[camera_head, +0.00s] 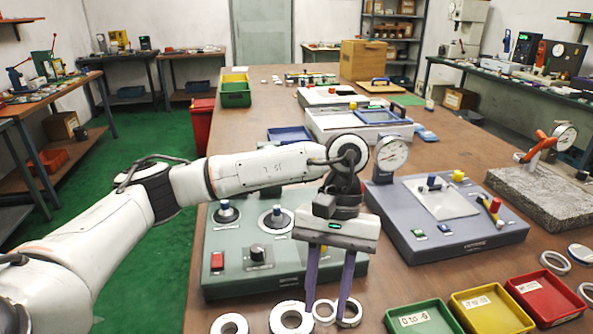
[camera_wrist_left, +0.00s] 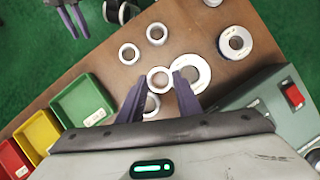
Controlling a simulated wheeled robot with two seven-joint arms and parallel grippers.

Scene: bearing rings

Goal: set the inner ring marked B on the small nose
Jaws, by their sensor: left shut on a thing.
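My left gripper (camera_head: 328,306) points down over the front of the table, its purple fingers closed on a small pale ring (camera_head: 324,312). In the left wrist view this ring (camera_wrist_left: 158,77) sits between the fingertips (camera_wrist_left: 159,82); no letter on it is readable. A green-grey fixture (camera_head: 228,272) stands just behind the gripper. It carries two round posts, a left one (camera_head: 226,212) and a right one (camera_head: 277,217); I cannot tell which is the small nose. My right gripper (camera_wrist_left: 72,18) shows only in the left wrist view, its fingers apart and empty.
A larger ring (camera_wrist_left: 196,86) and another small ring (camera_wrist_left: 151,106) lie close to the held one. More rings (camera_wrist_left: 128,53) lie around. Green (camera_head: 402,316), yellow (camera_head: 489,327) and red (camera_head: 535,312) trays stand at the right. A grey dial-gauge unit (camera_head: 440,240) stands beside the fixture.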

